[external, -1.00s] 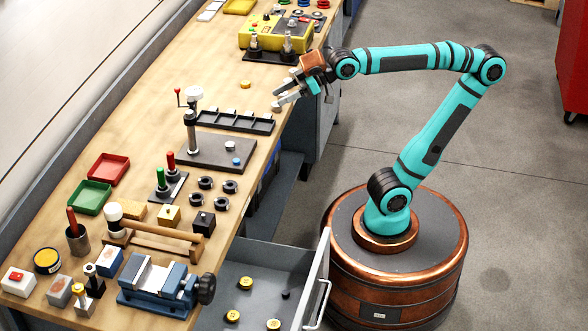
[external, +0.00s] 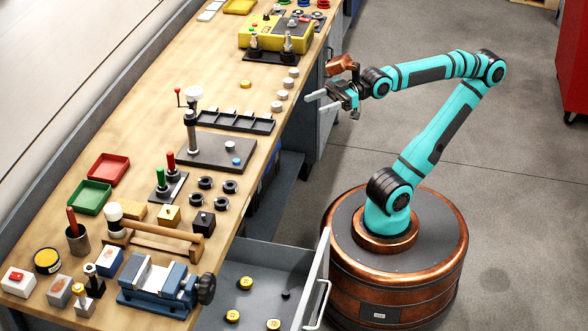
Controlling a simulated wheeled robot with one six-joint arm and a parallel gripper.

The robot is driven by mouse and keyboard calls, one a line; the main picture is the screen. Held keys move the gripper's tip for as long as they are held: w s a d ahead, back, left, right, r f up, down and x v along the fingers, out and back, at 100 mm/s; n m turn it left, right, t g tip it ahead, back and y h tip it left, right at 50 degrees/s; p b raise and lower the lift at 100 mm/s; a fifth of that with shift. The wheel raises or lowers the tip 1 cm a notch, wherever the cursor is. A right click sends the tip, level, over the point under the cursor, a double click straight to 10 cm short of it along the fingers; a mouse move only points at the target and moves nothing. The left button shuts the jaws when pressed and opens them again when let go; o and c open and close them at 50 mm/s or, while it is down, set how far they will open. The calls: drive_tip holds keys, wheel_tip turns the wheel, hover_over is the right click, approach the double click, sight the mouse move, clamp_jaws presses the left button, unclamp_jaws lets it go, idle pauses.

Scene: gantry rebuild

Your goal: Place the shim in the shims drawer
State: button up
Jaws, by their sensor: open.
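My gripper (external: 317,102) is open and empty, just off the bench's right edge. Several small pale grey discs lie in a row along that edge, left of the gripper; the nearest disc (external: 277,106) is apart from the fingers. A yellow disc (external: 245,84) lies alone farther in on the bench. I cannot tell which disc is the shim. An open grey drawer (external: 262,272) is pulled out at the bottom of the view. It holds several yellow round pieces and a small dark piece. I see no readable label on it.
A black compartment tray (external: 236,122) and a dark plate (external: 215,152) with a crank post stand on the bench (external: 150,130). A blue vise (external: 165,283) sits beside the drawer. A yellow box (external: 272,36) stands at the back. The floor between bench and base is clear.

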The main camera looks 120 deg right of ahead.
drive_tip(key=w+d+g+h, duration=0.1)
drive_tip(key=w+d+g, duration=0.15)
drive_tip(key=d, duration=0.65)
drive_tip(key=w+d+g+h, duration=0.2)
drive_tip(key=d+g, duration=0.2)
drive_tip(key=d, duration=0.5)
drive_tip(key=w+d+g+h, duration=0.1)
drive_tip(key=w+d+g, duration=0.15)
drive_tip(key=d, duration=0.65)
drive_tip(key=s+d+f+g+y, duration=0.1)
drive_tip(key=s+d+g+y, duration=0.1)
drive_tip(key=s+d, duration=0.85)
drive_tip(key=s+d+f+g+y, duration=0.2)
drive_tip(key=s+d, duration=0.4)
drive_tip(key=d, duration=1)
approach(246, 82)
drive_tip(key=x, duration=0.2)
drive_tip(key=shift+w+d+f, duration=0.1)
drive_tip(key=shift+d+f, duration=0.05)
drive_tip(key=shift+f, duration=0.15)
drive_tip(key=shift+a+x, duration=0.2)
drive_tip(key=shift+x, duration=2.55)
drive_tip(key=shift+r, duration=0.1)
drive_tip(key=c, duration=1.2)
